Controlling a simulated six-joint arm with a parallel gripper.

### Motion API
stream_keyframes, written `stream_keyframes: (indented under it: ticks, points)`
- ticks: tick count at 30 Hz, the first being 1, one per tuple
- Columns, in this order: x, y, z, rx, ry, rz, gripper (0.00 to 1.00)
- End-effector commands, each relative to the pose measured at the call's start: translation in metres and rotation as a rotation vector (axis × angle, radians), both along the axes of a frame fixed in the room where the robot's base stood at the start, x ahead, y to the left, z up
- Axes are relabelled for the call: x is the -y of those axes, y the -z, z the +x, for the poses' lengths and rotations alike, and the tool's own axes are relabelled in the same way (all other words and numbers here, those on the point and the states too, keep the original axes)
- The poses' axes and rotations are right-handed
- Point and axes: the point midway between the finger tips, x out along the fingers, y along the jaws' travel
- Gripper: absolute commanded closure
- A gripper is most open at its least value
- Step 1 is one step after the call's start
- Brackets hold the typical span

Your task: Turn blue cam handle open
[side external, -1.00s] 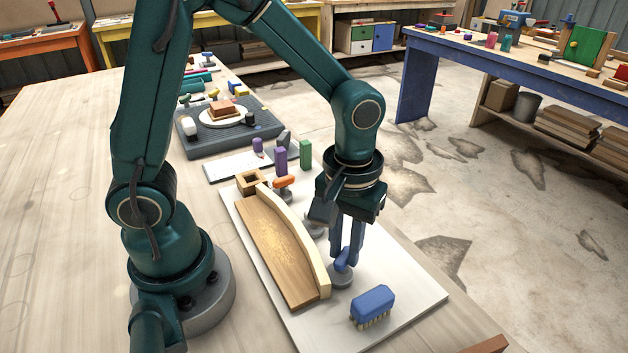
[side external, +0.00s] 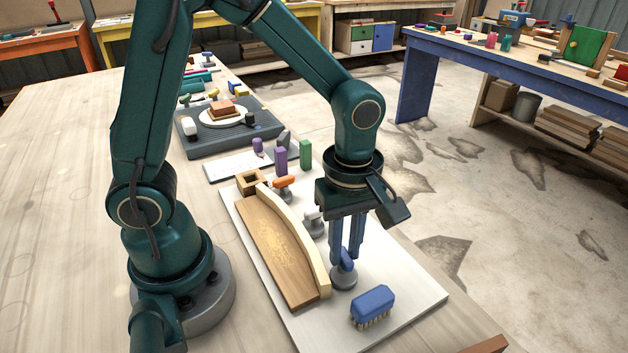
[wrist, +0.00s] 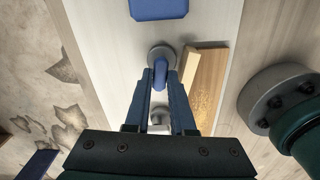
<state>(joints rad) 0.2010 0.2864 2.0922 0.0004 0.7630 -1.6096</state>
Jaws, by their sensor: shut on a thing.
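The blue cam handle (side external: 346,259) sits on a round grey base (side external: 343,277) beside the near end of the curved pale stringer (side external: 305,243). My gripper (side external: 345,262) points down and is shut on the handle, with a finger on each side of it. In the wrist view the blue handle (wrist: 160,74) lies between the fingertips (wrist: 160,80), on its grey disc. The handle's lower part is partly hidden by the fingers. A white cam handle (side external: 314,222) and an orange one (side external: 284,183) stand farther along the stringer.
A blue brush (side external: 373,305) lies close by on the white board (side external: 415,292). A wooden panel (side external: 272,250) lies inside the stringer's curve. Purple (side external: 280,159) and green (side external: 305,155) blocks stand behind. The board's right side is mostly clear.

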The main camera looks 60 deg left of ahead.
Motion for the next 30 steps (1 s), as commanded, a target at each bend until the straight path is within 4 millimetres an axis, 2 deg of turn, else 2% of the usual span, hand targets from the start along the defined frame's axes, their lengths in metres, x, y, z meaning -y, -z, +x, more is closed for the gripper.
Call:
stream_keyframes:
  ticks: [12, 27, 28, 30]
  points:
    - [0.0005, -0.0002, -0.0004, -0.001, -0.164, -0.002, 1.0]
    - [0.0007, -0.0002, -0.0003, -0.001, -0.181, -0.002, 1.0]
    - [0.0007, -0.0002, -0.0003, -0.001, -0.181, -0.002, 0.7]
    - [0.0006, -0.0002, -0.0003, -0.001, -0.181, -0.002, 0.47]
